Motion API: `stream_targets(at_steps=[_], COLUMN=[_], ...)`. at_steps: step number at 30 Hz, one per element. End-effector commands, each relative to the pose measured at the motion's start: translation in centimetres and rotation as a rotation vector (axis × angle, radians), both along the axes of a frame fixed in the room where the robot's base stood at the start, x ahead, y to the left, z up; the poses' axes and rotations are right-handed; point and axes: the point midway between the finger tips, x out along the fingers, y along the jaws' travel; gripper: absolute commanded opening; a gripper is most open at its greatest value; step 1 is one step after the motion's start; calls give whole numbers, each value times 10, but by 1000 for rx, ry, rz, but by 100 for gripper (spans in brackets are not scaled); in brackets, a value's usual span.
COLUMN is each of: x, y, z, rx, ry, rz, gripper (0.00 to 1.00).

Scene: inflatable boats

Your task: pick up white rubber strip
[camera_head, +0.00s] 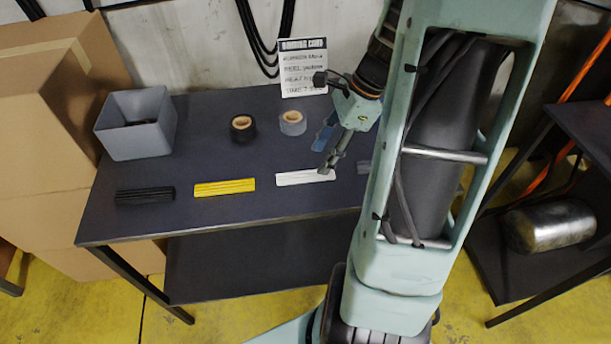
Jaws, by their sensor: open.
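The white rubber strip (303,177) lies flat on the dark table, right of the yellow strip. My gripper (326,171) is just above or at the strip's right end, pointing down. I cannot tell if it touches the strip. The jaws are open, and the strip is not held. My arm comes in from the right and hides part of the table there.
A yellow strip (224,187) and a black strip (145,196) lie to the left on the table (225,221). Behind them are a grey bin (137,143), black tape (243,128) and grey tape (292,123). A blue item (325,134) lies near my gripper. A sign (303,68) stands behind.

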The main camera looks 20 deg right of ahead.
Motion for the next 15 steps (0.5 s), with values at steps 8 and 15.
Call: stream_targets(at_steps=[8,15], x=[1,3], y=[21,24], z=[-36,-44], rx=[2,-1], ry=[3,0], rz=[0,0], gripper=[44,44])
